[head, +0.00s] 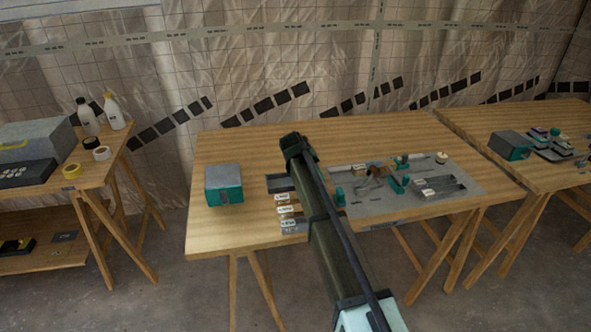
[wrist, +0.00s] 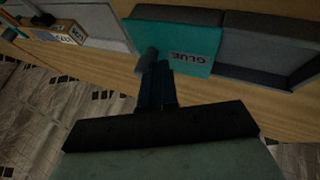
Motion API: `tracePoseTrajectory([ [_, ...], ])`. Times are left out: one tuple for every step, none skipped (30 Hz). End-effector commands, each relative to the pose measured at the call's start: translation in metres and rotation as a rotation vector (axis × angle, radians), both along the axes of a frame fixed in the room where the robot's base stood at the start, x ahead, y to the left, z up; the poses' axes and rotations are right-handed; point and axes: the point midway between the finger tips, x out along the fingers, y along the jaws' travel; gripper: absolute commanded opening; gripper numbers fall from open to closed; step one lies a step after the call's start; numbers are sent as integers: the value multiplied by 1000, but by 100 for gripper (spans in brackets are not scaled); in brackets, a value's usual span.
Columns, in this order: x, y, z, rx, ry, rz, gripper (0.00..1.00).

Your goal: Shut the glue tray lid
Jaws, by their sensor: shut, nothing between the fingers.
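The teal glue lid (wrist: 180,45) carries a GLUE label, upside down in the wrist view. A small grey knob (wrist: 147,60) stands at its edge. To its right in that view lies the dark grey tray (wrist: 235,60), with its recess open and uncovered. In the head view the tray (head: 279,183) shows just left of my arm, and the arm hides the lid. My gripper (wrist: 159,68) is shut and empty, its fingertips close beside the knob; I cannot tell whether they touch it. The fingers cannot be made out in the head view.
A teal and grey box (head: 224,184) stands left of the tray. A grey board (head: 450,208) with several tools and parts lies on the right. Small label cards (head: 284,209) lie in front of the tray. The table's front left (head: 225,230) is clear.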

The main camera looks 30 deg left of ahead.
Motion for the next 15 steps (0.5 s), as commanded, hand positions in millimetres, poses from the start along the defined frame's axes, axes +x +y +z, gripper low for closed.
tracePoseTrajectory([
  [2, -3, 0, -1, -1, 0, 0],
  [3, -3, 0, -1, -1, 0, 0],
  [4, -4, 0, -1, -1, 0, 0],
  [4, -4, 0, -2, -1, 0, 0],
  [4, -4, 0, -2, -1, 0, 0],
  [4, -5, 0, -3, -2, -1, 0],
  [5, -5, 0, -3, -2, -1, 0],
  [5, -5, 0, -4, -2, -2, 0],
  [5, -5, 0, -4, -2, -2, 0],
  [5, -5, 0, -4, -2, -2, 0],
  [5, -6, 0, -4, -2, -2, 0],
  [6, -6, 0, -5, -3, -3, 0],
  [5, -6, 0, -5, -3, -3, 0],
  [5, -6, 0, -6, -3, -3, 0],
  [4, -5, 0, -6, -3, -3, 0],
])
